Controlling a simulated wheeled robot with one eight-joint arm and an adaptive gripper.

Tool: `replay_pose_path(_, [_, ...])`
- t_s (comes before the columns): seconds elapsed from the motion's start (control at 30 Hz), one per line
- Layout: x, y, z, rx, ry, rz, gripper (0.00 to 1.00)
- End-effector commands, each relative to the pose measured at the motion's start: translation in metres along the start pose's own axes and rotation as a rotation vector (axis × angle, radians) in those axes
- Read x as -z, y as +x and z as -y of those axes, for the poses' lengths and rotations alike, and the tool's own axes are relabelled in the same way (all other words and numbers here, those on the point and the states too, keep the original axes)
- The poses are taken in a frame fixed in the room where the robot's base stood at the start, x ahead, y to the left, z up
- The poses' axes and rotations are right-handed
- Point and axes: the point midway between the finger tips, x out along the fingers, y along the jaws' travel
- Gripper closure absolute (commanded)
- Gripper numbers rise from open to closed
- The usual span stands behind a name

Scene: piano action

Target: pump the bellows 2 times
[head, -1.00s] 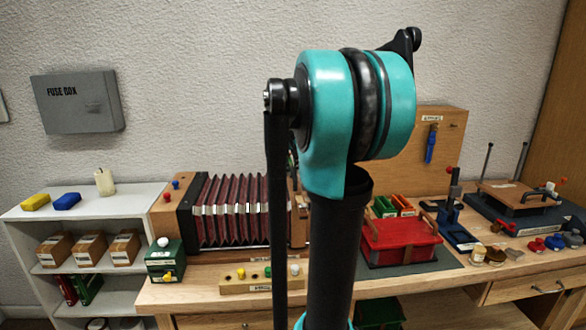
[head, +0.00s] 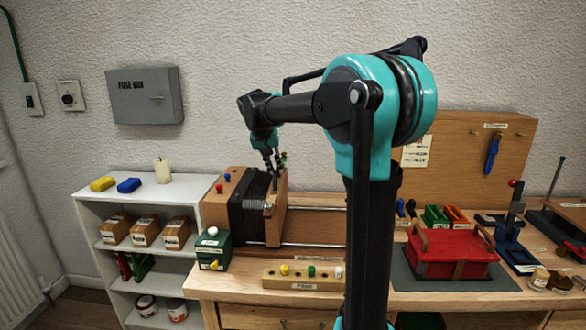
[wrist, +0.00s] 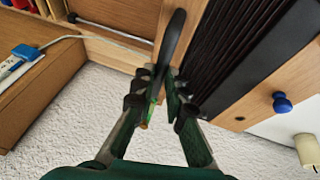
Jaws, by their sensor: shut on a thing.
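The bellows (head: 257,200) stand on the left end of the bench, with dark pleats pressed close together between two wooden boards. The right, movable board (head: 276,218) sits near the left one, and its rails (head: 318,243) lie bare to the right. My gripper (head: 272,168) is at the top of the movable board. In the wrist view my gripper (wrist: 160,88) is shut on a dark upright handle (wrist: 173,42) beside the board, and the folded pleats (wrist: 235,48) lie to its right. The fingers hide part of the handle.
A green box (head: 212,251) with a white knob and a pegged wooden block (head: 302,277) stand in front of the bellows. A red case (head: 450,254) is at the right. A shelf (head: 147,190) with small blocks and a candle stands left.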

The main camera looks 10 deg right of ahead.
Motion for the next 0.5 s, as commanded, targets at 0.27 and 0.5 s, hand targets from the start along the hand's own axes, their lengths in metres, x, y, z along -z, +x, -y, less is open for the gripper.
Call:
replay_pose_path(0.27, [0.001,-0.003,0.016,0.001,0.0,0.0,1.0])
replay_pose_path(0.5, [0.001,-0.003,0.018,0.004,-0.001,-0.001,1.0])
